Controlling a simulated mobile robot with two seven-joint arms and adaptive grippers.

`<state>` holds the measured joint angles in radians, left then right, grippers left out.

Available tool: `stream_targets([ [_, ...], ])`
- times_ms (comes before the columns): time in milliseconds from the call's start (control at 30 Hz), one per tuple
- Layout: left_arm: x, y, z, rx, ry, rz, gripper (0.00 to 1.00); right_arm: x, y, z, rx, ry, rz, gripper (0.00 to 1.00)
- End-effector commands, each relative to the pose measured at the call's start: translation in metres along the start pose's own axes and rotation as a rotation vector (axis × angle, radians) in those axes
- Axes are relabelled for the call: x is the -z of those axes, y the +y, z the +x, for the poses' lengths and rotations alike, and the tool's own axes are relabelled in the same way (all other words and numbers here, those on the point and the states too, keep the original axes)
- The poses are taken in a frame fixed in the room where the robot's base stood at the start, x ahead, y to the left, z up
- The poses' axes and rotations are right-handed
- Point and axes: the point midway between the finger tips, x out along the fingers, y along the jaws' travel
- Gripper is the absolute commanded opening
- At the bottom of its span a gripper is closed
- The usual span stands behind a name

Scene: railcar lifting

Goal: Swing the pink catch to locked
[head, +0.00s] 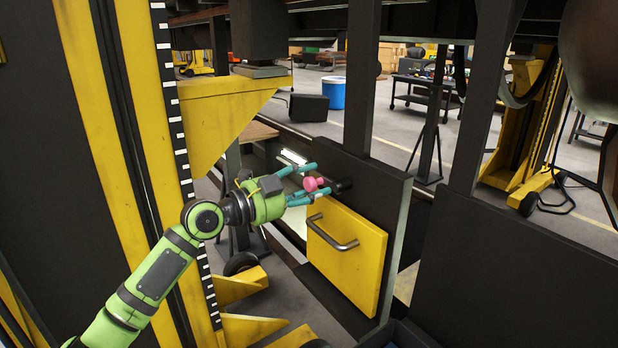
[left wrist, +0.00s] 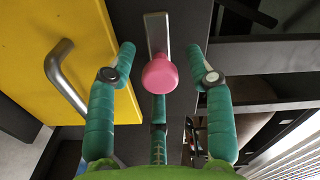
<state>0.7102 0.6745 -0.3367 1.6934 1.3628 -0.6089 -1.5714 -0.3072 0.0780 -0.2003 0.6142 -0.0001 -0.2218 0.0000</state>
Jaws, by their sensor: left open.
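The pink catch (head: 311,184) is a round pink knob beside the top of a yellow panel on a dark upright plate. In the left wrist view the pink knob (left wrist: 160,74) sits at the end of a grey metal bar (left wrist: 157,32). My left gripper (head: 308,183) is open, with its teal fingers on either side of the knob. In the left wrist view the left gripper's fingertips (left wrist: 160,52) show gaps to the knob on both sides. The yellow panel (head: 345,262) has a curved metal handle (head: 331,236). My right gripper is not seen.
A yellow lifting column (head: 90,90) with a bracket (head: 222,112) stands close to my left arm. A dark panel (head: 510,270) fills the lower right. A blue drum (head: 332,92) and a black cart (head: 420,92) stand on the floor behind.

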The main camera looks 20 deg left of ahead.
Motion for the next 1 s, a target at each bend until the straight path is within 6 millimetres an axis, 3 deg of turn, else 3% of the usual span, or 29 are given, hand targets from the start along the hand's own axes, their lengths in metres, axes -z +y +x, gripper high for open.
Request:
stream_targets([
  [233,0.0,0.0,0.001,0.001,-0.001,0.001,0.53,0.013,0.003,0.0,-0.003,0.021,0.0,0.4],
  [367,0.0,0.0,0.001,0.001,-0.001,0.0,0.01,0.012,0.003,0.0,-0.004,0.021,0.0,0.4],
  [767,0.0,0.001,0.001,0.002,0.001,-0.017,0.0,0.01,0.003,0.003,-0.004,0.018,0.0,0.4],
  [1000,-0.002,0.006,0.001,0.003,0.001,-0.118,0.0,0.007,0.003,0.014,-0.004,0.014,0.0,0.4],
])
